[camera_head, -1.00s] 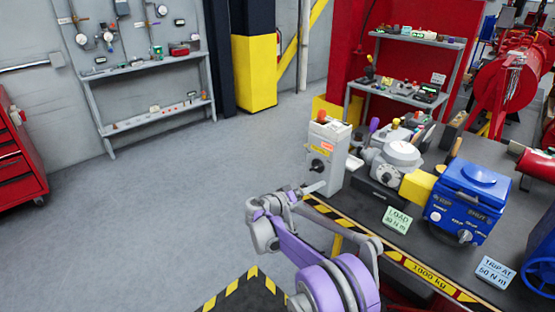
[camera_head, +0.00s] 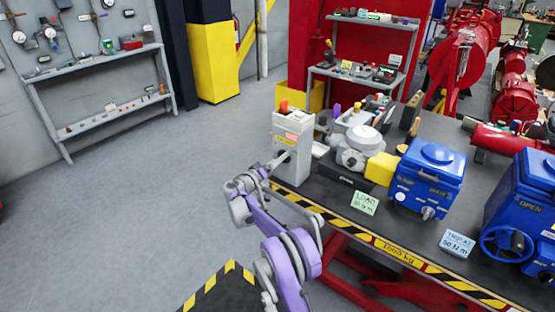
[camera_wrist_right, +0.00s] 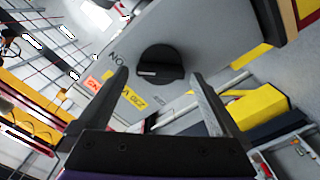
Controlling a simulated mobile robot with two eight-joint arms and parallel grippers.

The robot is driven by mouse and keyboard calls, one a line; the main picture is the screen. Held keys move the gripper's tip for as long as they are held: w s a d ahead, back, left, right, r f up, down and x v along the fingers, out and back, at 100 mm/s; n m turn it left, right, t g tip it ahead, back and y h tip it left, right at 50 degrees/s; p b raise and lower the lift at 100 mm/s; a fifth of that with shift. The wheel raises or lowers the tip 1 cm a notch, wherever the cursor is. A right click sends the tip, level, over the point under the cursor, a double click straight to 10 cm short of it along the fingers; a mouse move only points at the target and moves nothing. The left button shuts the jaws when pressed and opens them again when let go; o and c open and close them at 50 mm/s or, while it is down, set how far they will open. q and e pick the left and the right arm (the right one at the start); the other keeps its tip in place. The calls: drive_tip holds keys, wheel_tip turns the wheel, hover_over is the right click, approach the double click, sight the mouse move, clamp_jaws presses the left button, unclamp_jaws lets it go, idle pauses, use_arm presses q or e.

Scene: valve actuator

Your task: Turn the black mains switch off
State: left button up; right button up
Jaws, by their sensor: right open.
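The black mains switch (camera_wrist_right: 160,62) is a round knob with a pale pointer mark, on the face of a grey box (camera_wrist_right: 210,30). In the head view the grey box (camera_head: 301,165) stands upright at the bench's near left corner, with a red button on top; my gripper largely hides its knob there. My right gripper (camera_wrist_right: 159,74) is open, with one finger on each side of the knob in the wrist view. I cannot tell whether the fingers touch it. In the head view my right gripper (camera_head: 281,160) reaches the box front. My left gripper is not in view.
A grey-white actuator (camera_head: 358,150) with a yellow coupling (camera_head: 381,169) and a blue unit (camera_head: 430,180) stand right of the box. A green load card (camera_head: 365,203) lies by the striped bench edge (camera_head: 400,254). The floor at left is clear.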

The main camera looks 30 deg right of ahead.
drive_tip(key=shift+w+d, duration=0.15)
drive_tip(key=shift+d, duration=0.1)
drive_tip(key=c, duration=1.3)
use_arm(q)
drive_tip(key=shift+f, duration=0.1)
use_arm(e)
drive_tip(key=shift+n, duration=0.3)
use_arm(q)
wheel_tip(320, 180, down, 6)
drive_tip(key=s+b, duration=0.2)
drive_tip(key=b, duration=0.3)
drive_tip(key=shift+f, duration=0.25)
use_arm(e)
drive_tip(key=n, duration=1.7)
drive_tip(key=shift+f, duration=0.4)
drive_tip(key=shift+n, duration=0.3)
